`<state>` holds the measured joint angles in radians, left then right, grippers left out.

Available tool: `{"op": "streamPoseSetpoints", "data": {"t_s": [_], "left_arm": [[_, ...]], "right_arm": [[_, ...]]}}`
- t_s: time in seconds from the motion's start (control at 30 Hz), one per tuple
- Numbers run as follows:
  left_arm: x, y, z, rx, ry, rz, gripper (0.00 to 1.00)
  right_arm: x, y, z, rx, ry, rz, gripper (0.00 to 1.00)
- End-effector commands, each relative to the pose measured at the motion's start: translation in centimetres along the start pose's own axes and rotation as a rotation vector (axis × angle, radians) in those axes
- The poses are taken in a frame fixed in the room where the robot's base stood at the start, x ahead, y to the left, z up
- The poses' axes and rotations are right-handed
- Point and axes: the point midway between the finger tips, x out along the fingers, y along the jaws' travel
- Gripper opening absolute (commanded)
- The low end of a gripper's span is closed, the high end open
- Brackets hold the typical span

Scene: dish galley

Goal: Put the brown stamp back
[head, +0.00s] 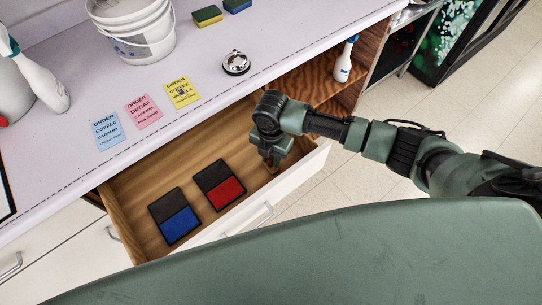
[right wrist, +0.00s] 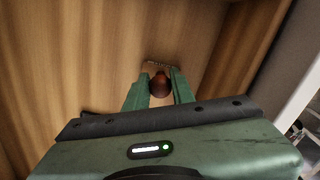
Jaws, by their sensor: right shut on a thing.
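The brown stamp (right wrist: 160,86) shows in the right wrist view as a rounded brown knob between my fingers. My right gripper (right wrist: 159,88) is shut on it. In the head view my right gripper (head: 274,162) points down inside the right end of the open drawer (head: 316,160), to the right of the ink pads. The stamp is mostly hidden there by the gripper. In the right wrist view a pale base shows just beyond the knob, near the wooden surface; I cannot tell whether it touches it. My left gripper is not in view.
A red-and-black pad (head: 226,192) and a blue-and-black pad (head: 180,223) lie in the drawer. Blue, pink and yellow order notes, a bell (head: 235,63), a white bucket (head: 140,40) and sponges are on the counter above. A spray bottle (head: 345,62) stands on the shelf at right.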

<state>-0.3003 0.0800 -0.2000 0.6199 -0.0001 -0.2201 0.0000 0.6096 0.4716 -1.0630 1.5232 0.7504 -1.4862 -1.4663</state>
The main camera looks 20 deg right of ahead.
Motion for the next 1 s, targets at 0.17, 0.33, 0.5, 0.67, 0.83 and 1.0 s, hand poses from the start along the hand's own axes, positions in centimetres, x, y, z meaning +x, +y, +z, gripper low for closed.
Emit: {"op": "streamPoseSetpoints", "data": {"t_s": [0.17,0.33,0.5,0.67,0.83,1.0], "left_arm": [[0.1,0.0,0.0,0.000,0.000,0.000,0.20],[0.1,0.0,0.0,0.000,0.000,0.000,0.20],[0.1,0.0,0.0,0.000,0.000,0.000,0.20],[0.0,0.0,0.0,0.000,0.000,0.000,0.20],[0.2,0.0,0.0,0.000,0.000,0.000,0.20],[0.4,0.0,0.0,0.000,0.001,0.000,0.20]], "right_arm": [[0.3,0.0,0.0,0.001,0.000,0.000,0.27],[0.3,0.0,0.0,0.000,0.000,0.000,0.46],[0.2,0.0,0.0,0.000,0.000,0.000,0.46],[-0.6,0.1,0.0,-0.001,0.000,0.003,0.46],[-3.5,0.1,0.1,-0.001,-0.002,0.006,0.46],[-7.3,0.2,0.1,-0.001,-0.001,0.005,0.46]]}}
